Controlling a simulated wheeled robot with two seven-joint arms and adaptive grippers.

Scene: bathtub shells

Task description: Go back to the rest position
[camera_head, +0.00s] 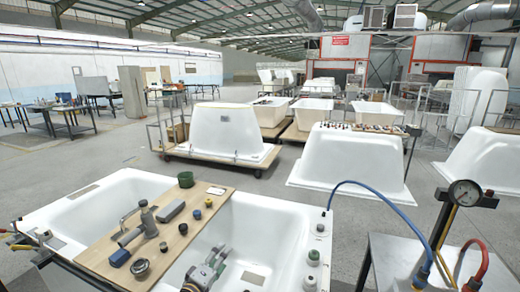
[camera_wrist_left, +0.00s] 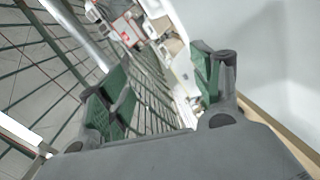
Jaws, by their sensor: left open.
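My left gripper (camera_head: 212,262) is at the bottom middle of the head view, over the white inside of the near bathtub shell (camera_head: 275,222), right of the wooden board. It is open, and I see nothing between its fingers. In the left wrist view the two green-padded fingers (camera_wrist_left: 160,82) stand well apart. My right gripper is not in view.
A wooden board (camera_head: 150,243) lies across the tub, carrying a green cup (camera_head: 186,179), a metal fitting (camera_head: 148,221), a grey block (camera_head: 171,211) and several small parts. Knobs (camera_head: 313,256) sit on the right rim. A gauge (camera_head: 465,192) with hoses stands right.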

